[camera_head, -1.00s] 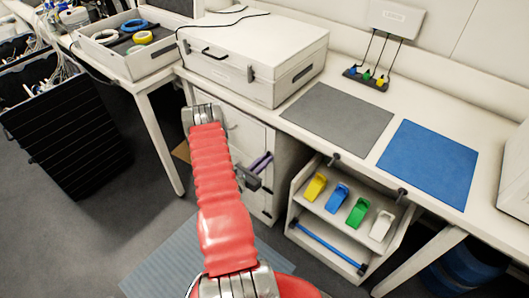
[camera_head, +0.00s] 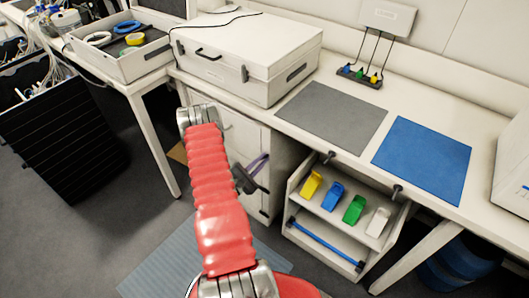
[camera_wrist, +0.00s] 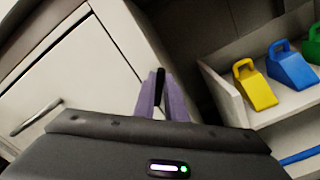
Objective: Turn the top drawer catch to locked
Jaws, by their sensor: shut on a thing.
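The white drawer cabinet (camera_head: 236,137) stands under the bench, left of the open shelf. My gripper (camera_head: 258,164) is at its front right edge, mostly beyond my red arm. In the wrist view the gripper's purple fingers (camera_wrist: 163,98) are closed around a slim black lever, the drawer catch (camera_wrist: 160,80), whose upper end shows between them. The catch stands close to upright in that view, beside the edge of the pale drawer front (camera_wrist: 95,75). A grey bar handle (camera_wrist: 36,117) is on the cabinet front at left. The catch's lower part is hidden by the fingers and gripper body.
An open shelf unit (camera_head: 292,212) with yellow, blue, green and white scoop-like items stands right of the cabinet. A white case (camera_head: 250,65), a grey mat (camera_head: 332,117) and a blue mat (camera_head: 423,160) lie on the bench above. A bench leg (camera_head: 158,150) stands left.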

